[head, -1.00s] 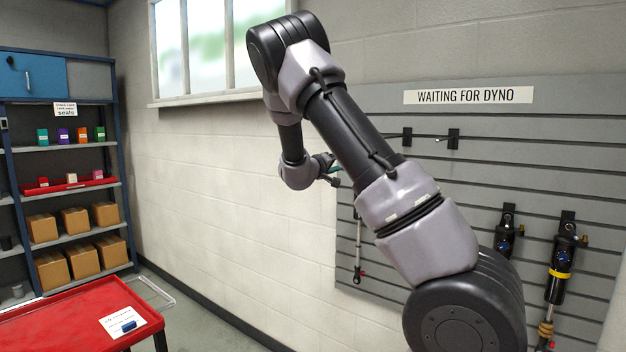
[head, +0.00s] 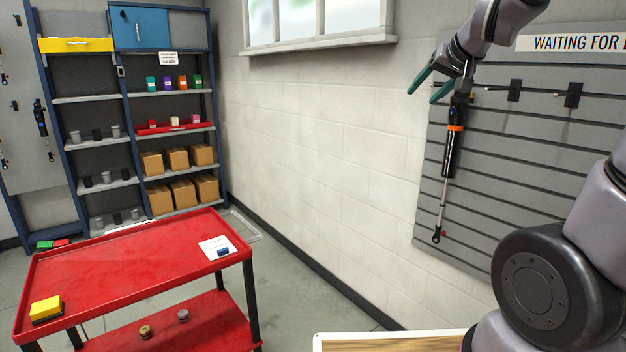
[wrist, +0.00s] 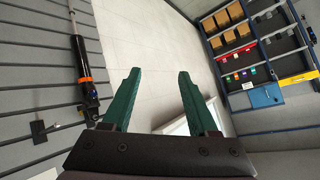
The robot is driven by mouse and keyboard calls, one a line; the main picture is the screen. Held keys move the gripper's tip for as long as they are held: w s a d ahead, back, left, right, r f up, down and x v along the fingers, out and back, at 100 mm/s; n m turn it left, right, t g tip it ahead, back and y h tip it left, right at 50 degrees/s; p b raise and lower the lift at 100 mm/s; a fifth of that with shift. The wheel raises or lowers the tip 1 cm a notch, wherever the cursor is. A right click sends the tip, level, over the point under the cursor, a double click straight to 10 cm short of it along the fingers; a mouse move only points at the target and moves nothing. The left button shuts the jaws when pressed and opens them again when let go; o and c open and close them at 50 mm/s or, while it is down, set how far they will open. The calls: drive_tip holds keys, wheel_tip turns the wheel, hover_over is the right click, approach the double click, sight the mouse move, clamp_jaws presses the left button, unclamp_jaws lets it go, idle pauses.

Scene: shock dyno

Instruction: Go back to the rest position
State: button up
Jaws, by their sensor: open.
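My gripper (head: 431,84) is open and empty, with green fingers, at the upper right of the head view. In the wrist view the two green fingers (wrist: 156,95) stand well apart with only wall between them. A black shock with an orange band (head: 453,140) hangs on the grey slatted wall panel, just below and right of my gripper in the head view. The shock (wrist: 82,65) also shows left of the fingers in the wrist view, apart from them.
A red cart (head: 130,270) stands at the lower left with a yellow block (head: 46,307) on it. A blue-framed shelf (head: 133,100) holds boxes and small containers. The slatted panel (head: 540,110) has empty hooks. A wooden-topped surface (head: 390,343) shows at the bottom.

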drive_tip(key=s+a+f+m+g, duration=0.1)
drive_tip(key=s+f+g, duration=0.2)
drive_tip(key=s, duration=1.6)
drive_tip(key=shift+s+a+m+h, duration=0.2)
drive_tip(key=shift+s+m+h, duration=0.05)
drive_tip(key=shift+m+h, duration=0.05)
